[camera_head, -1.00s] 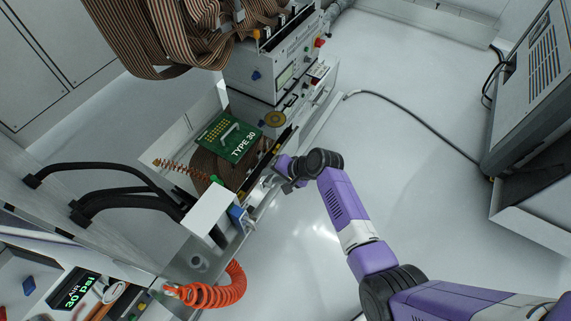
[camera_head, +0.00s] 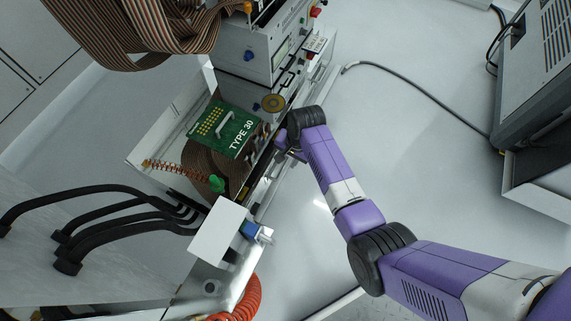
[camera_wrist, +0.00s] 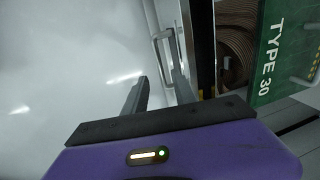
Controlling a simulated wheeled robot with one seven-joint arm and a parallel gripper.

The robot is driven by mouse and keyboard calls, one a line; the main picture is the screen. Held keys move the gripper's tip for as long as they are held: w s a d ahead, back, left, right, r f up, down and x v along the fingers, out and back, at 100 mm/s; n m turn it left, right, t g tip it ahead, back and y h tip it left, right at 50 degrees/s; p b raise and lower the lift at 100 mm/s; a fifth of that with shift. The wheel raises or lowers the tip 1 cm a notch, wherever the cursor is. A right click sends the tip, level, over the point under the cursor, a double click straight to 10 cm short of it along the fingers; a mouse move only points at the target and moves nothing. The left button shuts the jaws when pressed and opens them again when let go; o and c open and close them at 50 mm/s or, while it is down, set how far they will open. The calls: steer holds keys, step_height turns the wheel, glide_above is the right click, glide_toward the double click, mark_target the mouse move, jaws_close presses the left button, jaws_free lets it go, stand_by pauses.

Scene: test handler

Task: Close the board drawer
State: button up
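The board drawer (camera_head: 142,152) stands open below the test unit, with a green board marked TYPE 30 (camera_head: 222,128) above a coiled brown ribbon cable. The board also shows at the right of the wrist view (camera_wrist: 277,50). My gripper (camera_head: 283,147) is at the drawer's right side, beside its front panel. In the wrist view the two fingers (camera_wrist: 160,88) are apart, close to a grey bar handle (camera_wrist: 156,46) on the front panel. Whether the fingers touch the handle is unclear. Nothing is seen held.
The grey test unit (camera_head: 262,50) with ribbon cables stands above the drawer. A white box (camera_head: 217,232) and thick black cables are at the lower left. Clear floor lies right of the drawer, crossed by a dark cable (camera_head: 420,115). A grey cabinet (camera_head: 540,90) stands at the far right.

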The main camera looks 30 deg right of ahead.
mark_target(284, 167)
steer(key=shift+w+a+f+b, duration=0.1)
steer(key=shift+f+b, duration=0.3)
steer(key=shift+f, duration=0.35)
steer(key=shift+w+a+f+b, duration=0.15)
steer(key=shift+f+b, duration=0.2)
steer(key=shift+f, duration=0.45)
steer(key=shift+w+a+f+b, duration=0.1)
steer(key=shift+f+b, duration=0.3)
steer(key=shift+f, duration=0.35)
jaws_close()
